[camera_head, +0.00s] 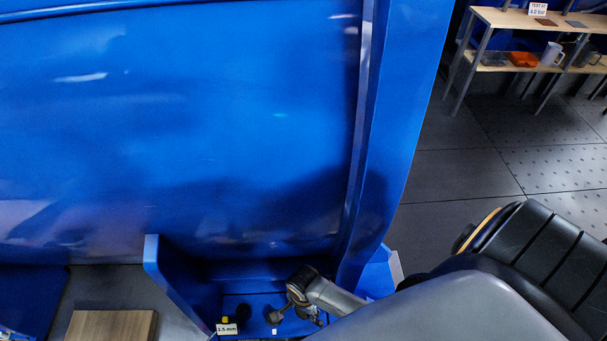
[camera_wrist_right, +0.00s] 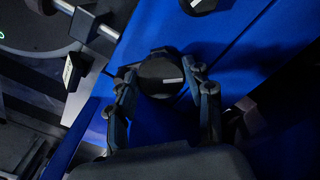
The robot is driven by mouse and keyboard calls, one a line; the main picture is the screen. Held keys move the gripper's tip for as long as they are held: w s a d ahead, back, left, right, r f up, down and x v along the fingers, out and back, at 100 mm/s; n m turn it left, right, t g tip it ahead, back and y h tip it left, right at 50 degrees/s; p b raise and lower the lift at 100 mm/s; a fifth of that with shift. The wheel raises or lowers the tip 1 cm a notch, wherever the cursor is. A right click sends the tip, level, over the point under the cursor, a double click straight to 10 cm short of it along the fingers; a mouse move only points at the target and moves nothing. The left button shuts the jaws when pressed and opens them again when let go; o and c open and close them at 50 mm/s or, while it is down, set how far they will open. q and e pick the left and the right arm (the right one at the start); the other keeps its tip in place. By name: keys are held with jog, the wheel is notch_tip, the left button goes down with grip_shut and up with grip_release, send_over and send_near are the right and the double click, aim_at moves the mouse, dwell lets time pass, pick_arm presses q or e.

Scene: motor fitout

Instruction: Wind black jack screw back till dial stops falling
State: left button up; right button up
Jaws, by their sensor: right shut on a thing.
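In the right wrist view, a black round knob with a white line on its top (camera_wrist_right: 158,82), which looks like the jack screw's head, sits between the two fingers of my right gripper (camera_wrist_right: 160,78). The fingers are shut on its sides. In the head view my right gripper (camera_head: 296,314) points down at the foot of the blue housing, low in the picture, and the held knob is hard to make out there. A second black round knob with a white mark (camera_wrist_right: 199,5) shows at the wrist view's top edge. No dial face is readable. My left gripper is not in view.
The blue housing wall (camera_head: 190,130) and its upright rib (camera_head: 390,130) rise close behind my right gripper. A blue bracket (camera_head: 172,280) and a "1.5 mm" label (camera_head: 227,329) stand left of it. A wooden shelf bench (camera_head: 520,19) is far right; floor between is clear.

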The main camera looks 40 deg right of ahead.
jog(key=shift+r+n+p, duration=0.2)
jog(key=shift+n+p, duration=1.05)
jog(key=shift+n, duration=0.25)
jog(key=n+p, duration=0.1)
jog(key=n, duration=0.2)
jog(key=shift+s+n+p, duration=0.15)
jog(key=shift+n+p, duration=0.15)
jog(key=shift+p, duration=0.1)
jog(key=n+p, duration=0.1)
jog(key=n, duration=0.3)
jog(key=shift+d+f, duration=0.1)
jog(key=shift+d, duration=0.05)
jog(key=shift+d+f+n+p, duration=0.1)
jog(key=shift+n+p, duration=0.55)
jog(key=shift+n, duration=1.85)
jog(key=o, duration=1.2)
